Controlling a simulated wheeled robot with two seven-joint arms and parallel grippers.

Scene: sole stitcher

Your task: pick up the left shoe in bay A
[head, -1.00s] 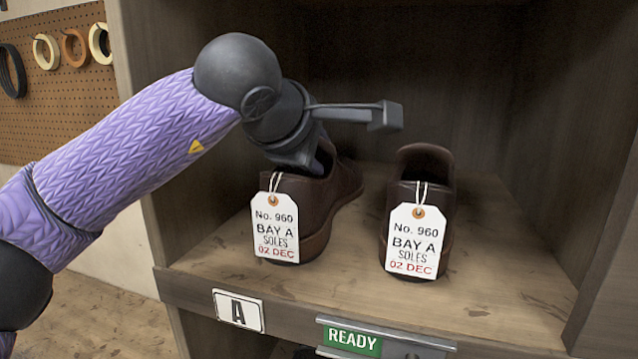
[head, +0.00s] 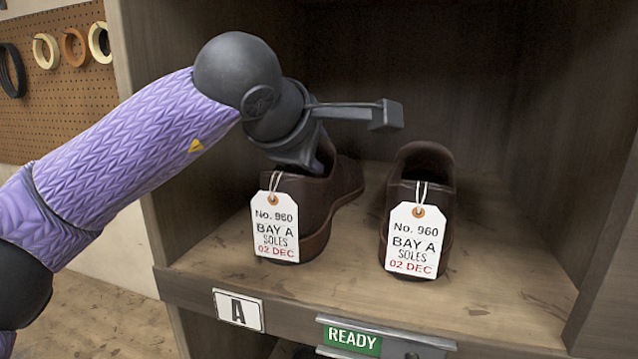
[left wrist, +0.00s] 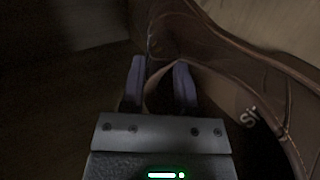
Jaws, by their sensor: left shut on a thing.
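Two dark brown shoes with tags stand in bay A. The left shoe (head: 333,203) has its heel toward me and a tag reading "No. 960 BAY A SOLES 02 DEC". The right shoe (head: 424,163) stands beside it with a matching tag. My left gripper (head: 322,168) reaches down into the opening of the left shoe; its fingertips are hidden there in the head view. In the left wrist view the two fingers (left wrist: 160,88) sit on either side of the left shoe's upper edge, shut on it. My right gripper is not in view.
The bay's wooden side walls and back enclose the shoes. The shelf front carries an "A" label (head: 238,311) and a green READY sign (head: 352,340). Bare shelf (head: 500,290) lies right of the right shoe. A pegboard (head: 60,110) with rings hangs at far left.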

